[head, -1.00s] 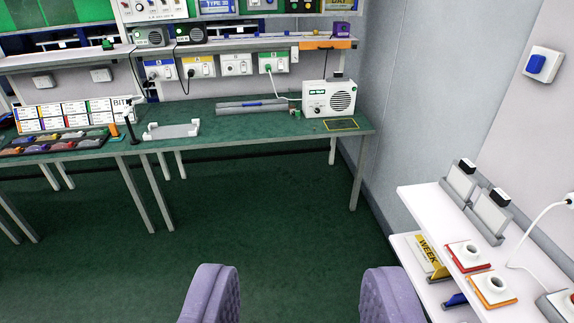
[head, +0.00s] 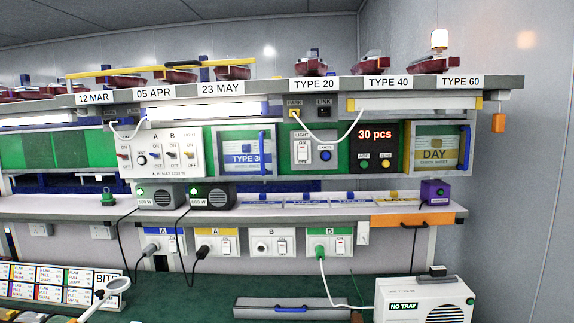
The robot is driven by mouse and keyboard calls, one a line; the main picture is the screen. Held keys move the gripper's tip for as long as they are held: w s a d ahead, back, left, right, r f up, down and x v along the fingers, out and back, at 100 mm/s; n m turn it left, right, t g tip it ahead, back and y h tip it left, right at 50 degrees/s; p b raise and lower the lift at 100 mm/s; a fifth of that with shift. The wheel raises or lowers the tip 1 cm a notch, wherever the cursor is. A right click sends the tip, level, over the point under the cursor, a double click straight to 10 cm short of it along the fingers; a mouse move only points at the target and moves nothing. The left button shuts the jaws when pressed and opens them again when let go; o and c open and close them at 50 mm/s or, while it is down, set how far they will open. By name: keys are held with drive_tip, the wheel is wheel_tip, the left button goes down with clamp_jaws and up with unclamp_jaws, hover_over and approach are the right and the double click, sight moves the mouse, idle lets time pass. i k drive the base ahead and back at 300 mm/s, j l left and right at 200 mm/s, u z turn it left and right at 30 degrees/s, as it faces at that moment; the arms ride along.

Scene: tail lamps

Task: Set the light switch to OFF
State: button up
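A white rocker switch (head: 302,152) under the word LIGHT sits on a grey panel, on the middle of the upper rack. Its position is too small to read surely. On the same panel, right of it, is a blue button (head: 326,155). A white control panel (head: 162,155) further left has toggle switches and a black knob; its rightmost toggle (head: 190,155) also appears to be under a small LIGHT label. My gripper is not in view.
Below are a lower shelf (head: 300,211), outlets with switches, and a green bench with a white NO TRAY box (head: 440,300).

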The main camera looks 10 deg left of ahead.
sight(303, 149)
drive_tip(key=i+u, duration=0.2)
drive_tip(key=i, duration=0.35)
drive_tip(key=i+l+u, duration=0.15)
drive_tip(key=i, duration=0.35)
drive_tip(key=i+l+u, duration=0.2)
drive_tip(key=i, duration=0.35)
drive_tip(key=i+l+u, duration=0.15)
drive_tip(key=i, duration=0.4)
